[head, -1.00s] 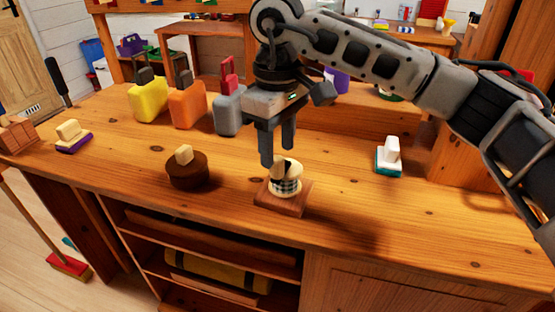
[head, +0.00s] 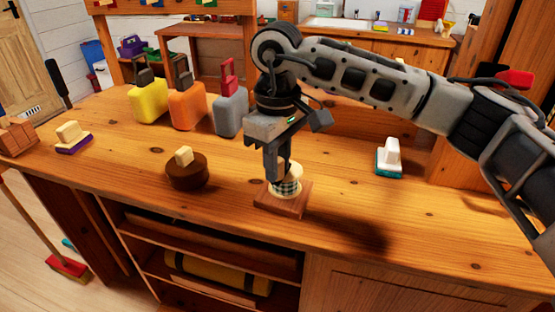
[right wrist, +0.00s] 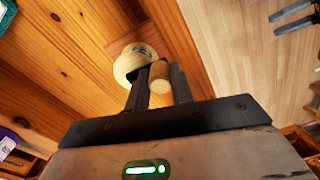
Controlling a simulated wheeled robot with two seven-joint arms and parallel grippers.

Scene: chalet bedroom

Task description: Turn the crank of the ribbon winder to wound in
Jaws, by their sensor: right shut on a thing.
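The ribbon winder (head: 290,186) stands near the front edge of the wooden workbench, with a square brown base (head: 285,205) and a pale spool with dark checked ribbon. My right gripper (head: 276,178) points down over the winder and is shut on its crank. The fingers hide part of the crank in the head view. My left gripper is not in view.
A round brown box (head: 186,172) with a pale knob stands left of the winder. Yellow (head: 148,101), orange (head: 187,107) and grey (head: 229,115) containers stand behind. A white-and-teal block (head: 389,160) is to the right. The bench between it and the winder is clear.

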